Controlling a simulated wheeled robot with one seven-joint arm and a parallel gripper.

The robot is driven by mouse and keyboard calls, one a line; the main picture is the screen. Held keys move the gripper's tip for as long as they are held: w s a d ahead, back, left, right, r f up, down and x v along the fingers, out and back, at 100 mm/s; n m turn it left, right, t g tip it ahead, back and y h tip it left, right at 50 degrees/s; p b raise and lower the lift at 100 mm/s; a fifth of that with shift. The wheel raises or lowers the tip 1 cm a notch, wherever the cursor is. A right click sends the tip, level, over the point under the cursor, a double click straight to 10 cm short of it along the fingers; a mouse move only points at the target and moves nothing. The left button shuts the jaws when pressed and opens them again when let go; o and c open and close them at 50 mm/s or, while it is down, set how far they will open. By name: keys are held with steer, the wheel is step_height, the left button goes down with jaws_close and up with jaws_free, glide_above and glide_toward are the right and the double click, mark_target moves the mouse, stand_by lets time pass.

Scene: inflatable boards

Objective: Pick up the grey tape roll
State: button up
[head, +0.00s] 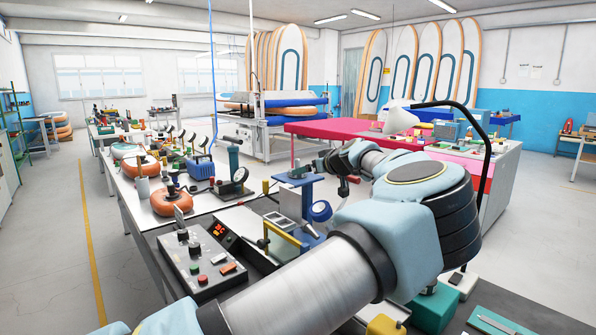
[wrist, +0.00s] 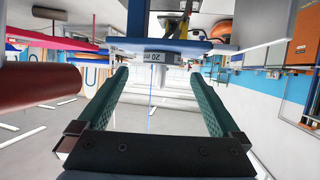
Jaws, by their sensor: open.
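In the wrist view, which looks upside down, a small grey cylinder with dark lettering (wrist: 157,57) sits against a round blue plate (wrist: 125,44). It looks like the grey tape roll. My gripper (wrist: 160,72) is open, with its two green fingers apart and nothing between them. The grey cylinder shows beyond the fingertips, roughly centred in the gap, and appears apart from them. The roll is too small or hidden there to make out.
The workbench (head: 205,203) holds a control box (head: 203,262), a pressure gauge (head: 233,185), an orange ring (head: 175,201) and several tools. A pink table (head: 345,129) stands behind. A dark red cylinder (wrist: 45,84) lies close to the left finger in the wrist view.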

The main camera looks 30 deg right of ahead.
steer(key=p+x, duration=0.3)
steer(key=x, duration=0.2)
steer(key=shift+w+a+r+p, duration=0.1)
steer(key=shift+w+p, duration=0.05)
steer(key=shift+p, duration=0.2)
steer(key=shift+w+f, duration=0.1)
steer(key=shift+f, duration=0.15)
steer(key=shift+c, duration=0.4)
steer(key=c, duration=1.2)
